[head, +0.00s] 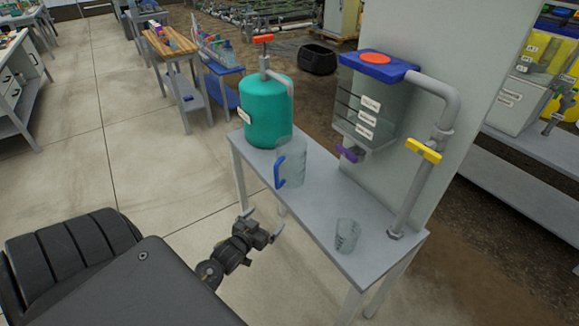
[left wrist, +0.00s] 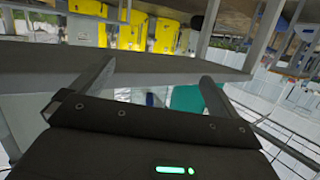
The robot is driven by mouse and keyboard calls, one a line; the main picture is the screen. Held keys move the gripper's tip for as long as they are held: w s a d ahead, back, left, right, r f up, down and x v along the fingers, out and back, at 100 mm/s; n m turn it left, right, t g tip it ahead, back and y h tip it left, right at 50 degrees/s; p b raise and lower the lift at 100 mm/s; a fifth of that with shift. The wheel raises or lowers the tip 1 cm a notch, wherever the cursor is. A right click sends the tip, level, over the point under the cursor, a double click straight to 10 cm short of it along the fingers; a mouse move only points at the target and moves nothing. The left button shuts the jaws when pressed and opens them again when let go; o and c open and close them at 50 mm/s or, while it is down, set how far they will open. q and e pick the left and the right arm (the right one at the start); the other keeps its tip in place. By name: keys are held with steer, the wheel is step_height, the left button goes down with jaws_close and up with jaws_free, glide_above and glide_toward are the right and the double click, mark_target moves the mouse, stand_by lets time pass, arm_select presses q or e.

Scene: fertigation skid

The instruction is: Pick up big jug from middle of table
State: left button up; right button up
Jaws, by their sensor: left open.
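The big jug (head: 292,162) is clear with a blue handle on its left side. It stands upright on the grey table (head: 325,190), in front of a teal tank. My left gripper (head: 262,222) is open and empty, off the table's near left edge and apart from the jug. In the left wrist view the open fingers of my left gripper (left wrist: 157,80) show with the table's edge (left wrist: 150,68) close beyond them. The jug cannot be made out clearly there. My right gripper is not in view.
The teal tank (head: 265,112) with an orange-handled valve stands at the table's far left end. A small clear cup (head: 347,236) stands near the right end. A clear tank (head: 368,105) with a purple tap (head: 350,154) and a pipe with a yellow valve (head: 423,150) rise behind.

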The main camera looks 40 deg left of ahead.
mark_target(283, 168)
arm_select(q)
step_height(283, 168, up, 13)
steer(key=w+t, duration=0.2)
steer(key=t, duration=0.1)
steer(key=w, duration=0.3)
steer(key=w+a+p, duration=0.1)
steer(key=w, duration=0.1)
steer(key=shift+w+r, duration=0.15)
steer(key=shift+w, duration=0.1)
steer(key=shift+w+r, duration=0.2)
steer(key=shift+w, duration=0.05)
steer(key=w, duration=0.2)
steer(key=w+p, duration=0.1)
steer(key=shift+w+a, duration=0.3)
steer(key=shift+w, duration=0.5)
steer(key=shift+a, duration=0.1)
steer(key=c, duration=1)
steer(key=shift+o, duration=0.2)
steer(key=shift+r, duration=0.1)
